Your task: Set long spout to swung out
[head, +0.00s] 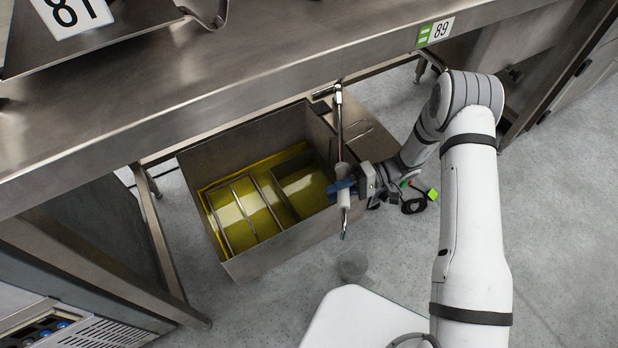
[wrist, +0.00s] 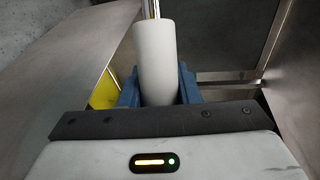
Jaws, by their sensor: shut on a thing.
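The long spout (head: 340,125) is a thin metal tube. The fingers hide part of the sleeve.
The open steel box (head: 290,243) has a yellow interior with dividers and sits below the bench (head: 250,85). A green tag with a black cable (head: 414,205) lies right of my gripper. Bare grey floor (head: 560,200) extends to the right.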

